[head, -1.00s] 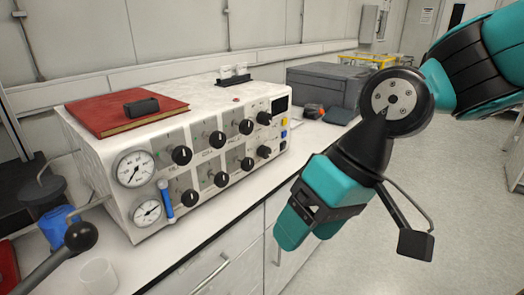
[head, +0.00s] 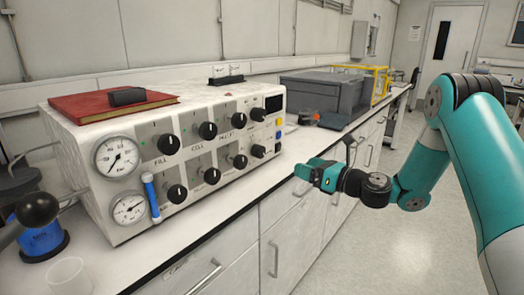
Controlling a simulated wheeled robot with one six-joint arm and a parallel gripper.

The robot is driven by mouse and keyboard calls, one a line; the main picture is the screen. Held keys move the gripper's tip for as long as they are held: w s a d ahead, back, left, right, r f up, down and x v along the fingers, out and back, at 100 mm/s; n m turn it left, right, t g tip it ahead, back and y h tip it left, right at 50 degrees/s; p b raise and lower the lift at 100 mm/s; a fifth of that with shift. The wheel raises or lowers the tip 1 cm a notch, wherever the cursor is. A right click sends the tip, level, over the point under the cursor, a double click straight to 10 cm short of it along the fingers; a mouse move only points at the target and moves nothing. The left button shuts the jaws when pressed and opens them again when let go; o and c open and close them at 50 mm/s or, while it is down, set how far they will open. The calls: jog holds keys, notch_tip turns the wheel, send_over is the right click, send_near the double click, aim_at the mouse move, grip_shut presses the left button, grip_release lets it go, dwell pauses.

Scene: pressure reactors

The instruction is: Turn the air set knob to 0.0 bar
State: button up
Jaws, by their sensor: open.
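A white control box (head: 100,215) stands on the bench at the left. Its front carries two rows of black round knobs with pale pointer lines. Upper knobs include one at the left (head: 168,144), a middle one (head: 208,130) and one to its right (head: 238,121). Lower knobs include one at the left (head: 176,193). I cannot read which is the air set knob. Two round gauges, an upper one (head: 117,157) and a lower one (head: 129,208), sit at the front's left end. My gripper (head: 302,172) is open and empty, right of the box, pointing left, apart from the knobs.
A blue handle (head: 151,195) stands beside the lower gauge. A red book (head: 100,106) with a black object lies on the box. A grey case (head: 325,94) stands farther back. A clear cup (head: 69,274) and a black ball-ended lever (head: 38,209) are at lower left. The bench front is clear.

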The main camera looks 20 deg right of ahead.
aim_at(263, 152)
jog(key=p+x, duration=0.4)
jog(key=x, duration=1.2)
jog(key=shift+w+a, duration=0.15)
jog(key=shift+a, duration=0.1)
jog(key=c, duration=0.9)
